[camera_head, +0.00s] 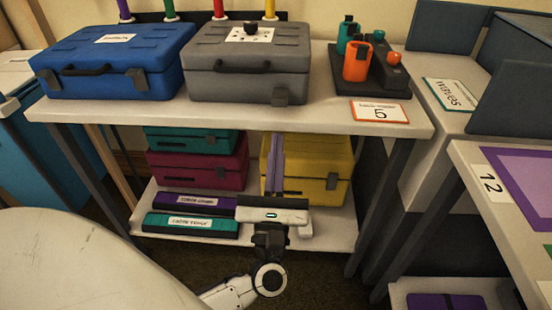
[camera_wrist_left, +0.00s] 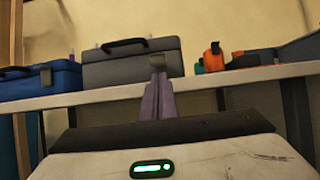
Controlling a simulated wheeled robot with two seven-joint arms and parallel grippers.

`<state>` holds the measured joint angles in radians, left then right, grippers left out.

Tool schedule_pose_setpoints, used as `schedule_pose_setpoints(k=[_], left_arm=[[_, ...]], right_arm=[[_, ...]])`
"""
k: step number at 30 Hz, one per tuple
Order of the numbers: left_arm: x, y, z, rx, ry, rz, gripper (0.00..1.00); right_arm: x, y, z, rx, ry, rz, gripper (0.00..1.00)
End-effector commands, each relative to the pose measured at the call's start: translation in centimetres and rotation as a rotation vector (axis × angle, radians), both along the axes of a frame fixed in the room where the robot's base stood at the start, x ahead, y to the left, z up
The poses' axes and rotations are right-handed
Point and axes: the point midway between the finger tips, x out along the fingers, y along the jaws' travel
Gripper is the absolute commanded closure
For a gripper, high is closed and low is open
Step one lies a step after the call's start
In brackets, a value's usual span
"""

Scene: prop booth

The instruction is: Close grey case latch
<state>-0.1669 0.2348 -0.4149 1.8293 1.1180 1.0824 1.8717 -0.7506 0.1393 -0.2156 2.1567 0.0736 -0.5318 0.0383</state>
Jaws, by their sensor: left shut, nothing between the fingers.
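The grey case (camera_head: 215,82) stands with its lid down on the upper shelf and has a dark handle (camera_head: 241,68) in front. Its dark grey latch (camera_head: 281,96) is low on the right of the front; I cannot tell whether it is fastened. My left gripper (camera_head: 277,138) is shut and empty, its purple fingers pointing up just below the shelf edge in the head view. In the left wrist view the fingertips (camera_wrist_left: 159,76) line up just under the latch (camera_wrist_left: 157,62) of the grey case (camera_wrist_left: 105,73); contact is unclear. My right gripper is out of view.
A blue case (camera_head: 110,78) stands left of the grey one. A dark holder with orange and teal items (camera_head: 357,62) and a card marked 5 (camera_head: 379,111) are to the right. The shelf's front edge (camera_head: 230,118) is close to my fingers. More cases fill the lower shelf.

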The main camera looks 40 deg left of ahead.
Motion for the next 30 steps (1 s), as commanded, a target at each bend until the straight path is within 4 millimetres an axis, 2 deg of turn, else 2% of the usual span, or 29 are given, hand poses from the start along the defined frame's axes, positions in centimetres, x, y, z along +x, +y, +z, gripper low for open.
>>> schedule_pose_setpoints(k=[3,10,23,30], left_arm=[[1.6,1.0,1.3,0.001,-0.002,0.000,1.00],[3.5,2.1,2.4,0.002,0.001,0.000,1.00],[3.7,2.3,2.5,0.000,0.003,0.000,1.00],[3.6,2.2,3.2,-0.020,0.032,0.000,1.00]], right_arm=[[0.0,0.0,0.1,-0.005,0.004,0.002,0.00],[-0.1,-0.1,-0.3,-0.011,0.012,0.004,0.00],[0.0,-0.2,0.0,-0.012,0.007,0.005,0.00],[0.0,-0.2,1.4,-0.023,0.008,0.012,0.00]])
